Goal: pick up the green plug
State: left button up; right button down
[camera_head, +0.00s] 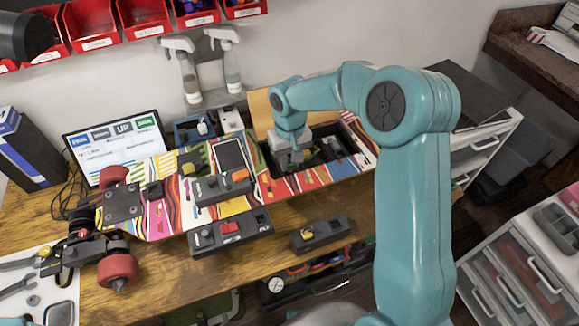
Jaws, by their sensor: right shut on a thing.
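The striped skateboard (157,220) lies upside down on the wooden bench, with an open dark compartment (328,150) in its right half. My right gripper (295,162) points down into this compartment from above. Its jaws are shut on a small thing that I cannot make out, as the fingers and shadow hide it. I cannot clearly pick out a green plug anywhere. Dark parts and small bits show in the compartment to the right of the gripper. My left gripper is not in view.
A lit screen (115,145) and spray bottles (183,68) stand behind. Tools lie on a white mat (62,291) at left. Bare wood shows in front.

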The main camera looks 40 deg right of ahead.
aim_at(289, 161)
notch_tip(289, 161, up, 17)
jog(key=shift+f, duration=0.2)
jog(key=s+d+p, duration=0.1)
jog(key=s+d, duration=0.1)
jog(key=d, duration=0.4)
jog(key=shift+d+p, duration=0.25)
jog(key=shift+p, duration=0.15)
jog(key=shift+f, duration=0.1)
jog(key=shift+f+b, duration=5.5)
jog(key=shift+f, duration=2.8)
jog(key=shift+f+b, duration=0.55)
jog(key=shift+f, duration=0.1)
